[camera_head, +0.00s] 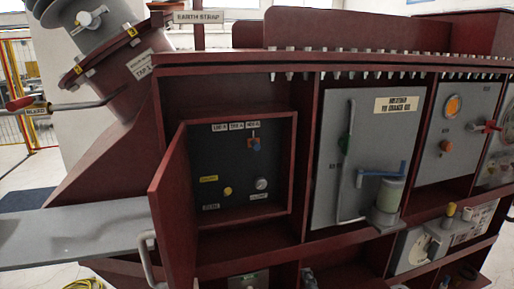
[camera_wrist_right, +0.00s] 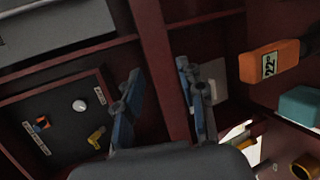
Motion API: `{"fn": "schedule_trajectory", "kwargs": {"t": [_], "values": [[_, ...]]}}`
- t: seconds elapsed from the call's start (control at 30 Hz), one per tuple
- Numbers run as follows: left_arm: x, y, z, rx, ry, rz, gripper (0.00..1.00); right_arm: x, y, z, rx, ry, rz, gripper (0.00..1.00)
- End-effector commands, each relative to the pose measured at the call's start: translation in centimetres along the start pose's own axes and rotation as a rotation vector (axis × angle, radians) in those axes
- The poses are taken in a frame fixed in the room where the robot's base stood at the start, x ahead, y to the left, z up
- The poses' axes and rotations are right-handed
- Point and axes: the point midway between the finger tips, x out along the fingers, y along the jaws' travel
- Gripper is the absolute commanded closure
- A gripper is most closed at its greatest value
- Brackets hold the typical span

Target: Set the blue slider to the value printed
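Which part is the blue slider is not clear. A small orange and blue piece (camera_head: 253,144) sits under a row of white labels (camera_head: 236,126) on the dark panel in the open compartment; it also shows in the right wrist view (camera_wrist_right: 41,123). In the right wrist view, an orange block (camera_wrist_right: 270,62) carries a printed label that looks like "22" plus a blurred mark. A teal-blue block (camera_wrist_right: 300,104) is beside it. My right gripper (camera_wrist_right: 160,70) is open and empty, in front of a red post and apart from both blocks. My left gripper is not in view.
The red compartment door (camera_head: 173,210) stands open. A grey panel (camera_head: 335,150) has a blue lever (camera_head: 382,173) and a pale cylinder (camera_head: 390,195). A grey slab (camera_head: 75,232) juts out at left. A yellow part (camera_wrist_right: 97,137) and a white dial (camera_wrist_right: 79,105) are on the dark panel.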

Motion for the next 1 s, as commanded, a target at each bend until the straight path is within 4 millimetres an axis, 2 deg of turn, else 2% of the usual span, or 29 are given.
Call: {"fn": "schedule_trajectory", "kwargs": {"t": [0.03,0.1,0.2,0.33,0.4,0.6,0.77,1.0], "values": [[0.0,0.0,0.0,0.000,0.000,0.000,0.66,0.4,3.7,-0.6,-0.145,-0.006,0.105,0.61],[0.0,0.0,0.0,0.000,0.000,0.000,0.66,0.4,8.9,-1.7,-0.387,-0.040,0.261,0.61],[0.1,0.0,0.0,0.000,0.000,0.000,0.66,-0.7,15.4,-3.4,-0.713,-0.133,0.457,0.61],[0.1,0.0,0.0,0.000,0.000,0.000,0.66,-2.5,20.9,-5.2,-1.009,-0.267,0.624,0.61],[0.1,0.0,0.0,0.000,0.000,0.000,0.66,-3.2,22.5,-5.8,-1.104,-0.320,0.674,0.61],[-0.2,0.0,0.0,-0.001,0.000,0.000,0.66,-3.3,24.4,-6.4,-1.186,-0.369,0.710,0.61],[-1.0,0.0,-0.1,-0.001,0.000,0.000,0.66,-1.4,26.2,-6.6,-1.182,-0.368,0.709,0.61],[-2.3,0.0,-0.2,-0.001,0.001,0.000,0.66,2.5,29.7,-7.1,-1.178,-0.365,0.705,0.61]]}}
